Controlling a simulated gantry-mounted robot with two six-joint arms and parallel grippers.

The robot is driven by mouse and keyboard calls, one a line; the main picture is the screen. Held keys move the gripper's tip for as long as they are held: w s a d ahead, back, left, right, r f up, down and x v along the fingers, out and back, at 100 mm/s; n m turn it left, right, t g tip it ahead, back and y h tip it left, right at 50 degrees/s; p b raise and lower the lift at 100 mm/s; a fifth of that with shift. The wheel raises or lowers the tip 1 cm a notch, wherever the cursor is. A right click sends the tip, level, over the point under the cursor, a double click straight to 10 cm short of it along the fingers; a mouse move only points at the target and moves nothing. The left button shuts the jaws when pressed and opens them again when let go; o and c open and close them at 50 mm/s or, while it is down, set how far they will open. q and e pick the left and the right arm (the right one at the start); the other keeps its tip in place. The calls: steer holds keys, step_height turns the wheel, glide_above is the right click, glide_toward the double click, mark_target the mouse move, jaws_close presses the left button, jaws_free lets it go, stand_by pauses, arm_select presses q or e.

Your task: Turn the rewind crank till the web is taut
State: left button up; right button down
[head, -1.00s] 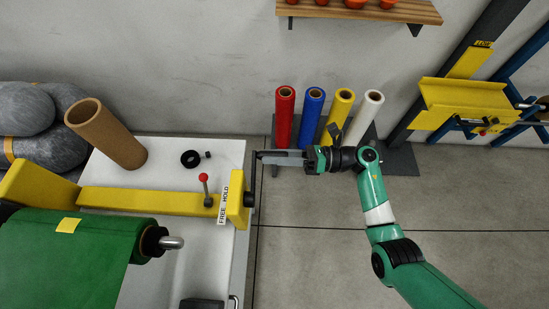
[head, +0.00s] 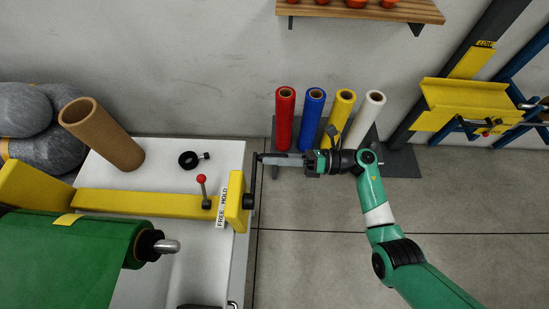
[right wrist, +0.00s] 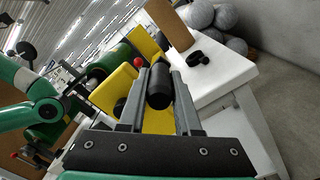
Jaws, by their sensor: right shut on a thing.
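My right gripper (head: 262,158) reaches in from the right beside the yellow end plate (head: 236,202). In the right wrist view its fingers (right wrist: 158,90) are shut on a black cylindrical handle (right wrist: 159,88), which looks like the crank's grip. A black hub (head: 249,201) sits on the outer face of the end plate; the arm between hub and handle is hard to make out. The green web roll (head: 85,250) lies at the lower left with a yellow mark (head: 67,219) near its upper edge. My left gripper does not show in the head view.
A red-knobbed lever (head: 202,180) stands by a FREE/HOLD label (head: 222,207). A cardboard tube (head: 105,138) and black ring (head: 189,160) are on the white table (head: 195,260). Coloured rolls (head: 313,115) stand by the wall.

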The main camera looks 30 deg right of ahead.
steer(key=shift+w+d+f+b, duration=0.1)
steer(key=shift+f+b, duration=0.1)
steer(key=shift+f, duration=0.4)
steer(key=shift+d+f+b, duration=0.1)
steer(key=shift+f+b, duration=0.05)
steer(key=shift+f, duration=0.45)
steer(key=c, duration=0.7)
jaws_free()
steer(key=shift+r, duration=0.15)
steer(key=shift+o, duration=0.4)
steer(key=shift+r, duration=0.15)
steer(key=p+v, duration=0.1)
steer(key=v, duration=1)
steer(key=shift+s+d, duration=0.2)
steer(key=shift+s, duration=0.05)
steer(key=shift+r, duration=0.15)
